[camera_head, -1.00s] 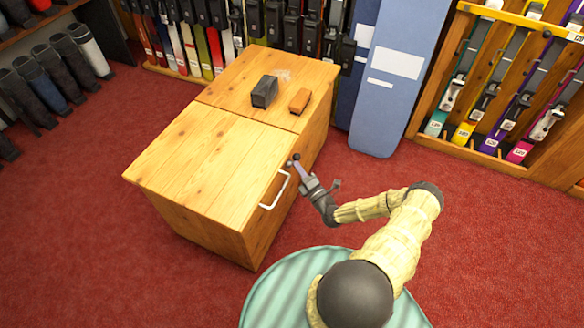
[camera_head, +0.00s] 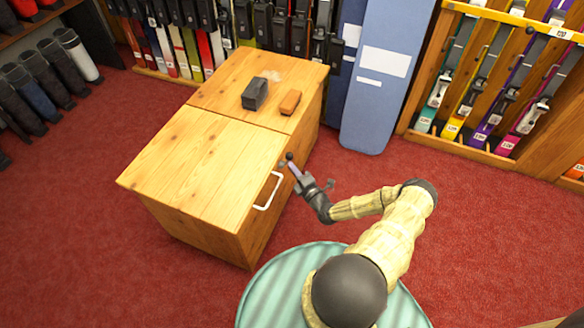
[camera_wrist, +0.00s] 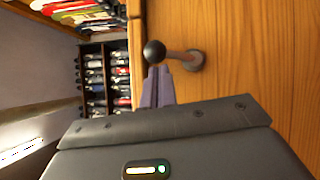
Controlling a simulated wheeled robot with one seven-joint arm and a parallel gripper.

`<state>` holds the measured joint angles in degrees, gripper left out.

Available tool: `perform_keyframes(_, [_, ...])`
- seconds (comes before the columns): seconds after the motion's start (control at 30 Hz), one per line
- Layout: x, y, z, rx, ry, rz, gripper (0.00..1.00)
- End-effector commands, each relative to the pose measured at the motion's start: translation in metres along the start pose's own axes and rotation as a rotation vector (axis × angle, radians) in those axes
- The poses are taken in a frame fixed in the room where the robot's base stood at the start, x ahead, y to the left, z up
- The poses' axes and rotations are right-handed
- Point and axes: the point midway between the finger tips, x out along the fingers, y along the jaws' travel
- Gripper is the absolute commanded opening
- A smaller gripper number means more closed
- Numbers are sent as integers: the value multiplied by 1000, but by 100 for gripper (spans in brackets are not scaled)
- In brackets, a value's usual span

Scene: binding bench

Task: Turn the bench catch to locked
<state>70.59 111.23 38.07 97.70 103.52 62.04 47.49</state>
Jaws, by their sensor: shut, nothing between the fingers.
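The bench catch is a short metal lever with a black ball knob (camera_wrist: 154,53). Its rod runs to a round base on the wooden side of the bench in the wrist view. In the head view the small dark knob (camera_head: 289,156) shows at the bench's right edge, above the white handle. My gripper (camera_wrist: 158,70) is shut and empty, its purple fingertips right by the knob and rod; I cannot tell whether they touch. It also shows in the head view (camera_head: 294,168). No locked or unlocked marking can be made out.
The wooden bench (camera_head: 190,165) carries a dark grey block (camera_head: 255,94) and an orange-brown block (camera_head: 290,102). A white handle (camera_head: 268,191) sticks out from its side below the catch. Blue panels (camera_head: 385,90) and ski racks stand behind. Red carpet is clear at right.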

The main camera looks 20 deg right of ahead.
Motion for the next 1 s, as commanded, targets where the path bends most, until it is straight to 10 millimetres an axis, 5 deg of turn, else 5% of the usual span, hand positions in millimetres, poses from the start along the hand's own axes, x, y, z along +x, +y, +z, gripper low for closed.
perform_keyframes(0.7, [-136, 1, 0, 1, -1, -1, 0])
perform_keyframes(1.0, [-166, 0, -1, 2, 2, 1, 0])
